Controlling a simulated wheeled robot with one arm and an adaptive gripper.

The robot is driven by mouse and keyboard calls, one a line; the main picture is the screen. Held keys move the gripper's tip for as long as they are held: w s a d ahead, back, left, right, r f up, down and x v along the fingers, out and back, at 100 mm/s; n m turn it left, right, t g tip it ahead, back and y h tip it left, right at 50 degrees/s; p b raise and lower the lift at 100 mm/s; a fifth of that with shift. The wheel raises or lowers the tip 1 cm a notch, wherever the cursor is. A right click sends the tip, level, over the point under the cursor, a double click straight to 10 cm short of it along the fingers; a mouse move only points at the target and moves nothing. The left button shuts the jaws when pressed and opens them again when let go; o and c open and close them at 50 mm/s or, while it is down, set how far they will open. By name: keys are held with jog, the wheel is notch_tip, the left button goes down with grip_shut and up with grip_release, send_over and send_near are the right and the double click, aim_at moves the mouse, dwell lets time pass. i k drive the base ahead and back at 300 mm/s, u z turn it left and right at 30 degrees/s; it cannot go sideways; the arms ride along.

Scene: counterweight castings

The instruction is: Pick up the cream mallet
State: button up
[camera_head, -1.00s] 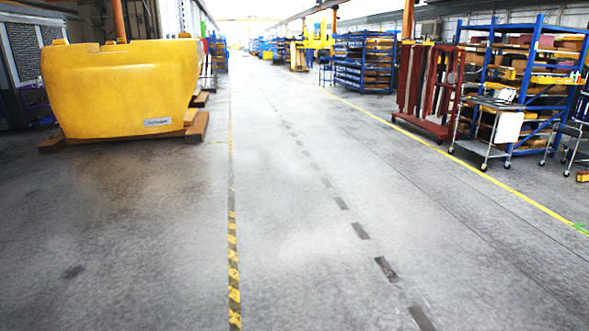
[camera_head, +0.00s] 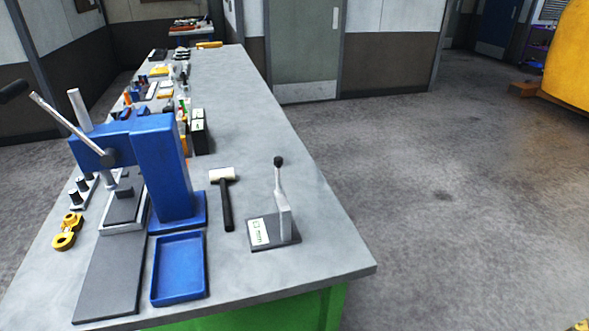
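The cream mallet (camera_head: 222,175) lies on the grey workbench (camera_head: 325,255) in the head view. It has a cream head at the far end and a black handle pointing toward the bench's near edge. It lies between a blue press (camera_head: 162,165) on its left and a small lever device (camera_head: 285,220) on its right, apart from the lever device. Nothing covers the mallet. My gripper is not in view.
A blue tray (camera_head: 180,267) and a dark mat (camera_head: 110,275) lie at the bench's near end. Yellow parts (camera_head: 66,232) are at its left. Several tools crowd the bench's far left. Open concrete floor (camera_head: 430,200) lies right of the bench, with a grey door (camera_head: 305,45) behind.

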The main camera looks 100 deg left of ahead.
aim_at(222, 175)
jog(key=u, duration=4.55)
jog(key=i, duration=1.5)
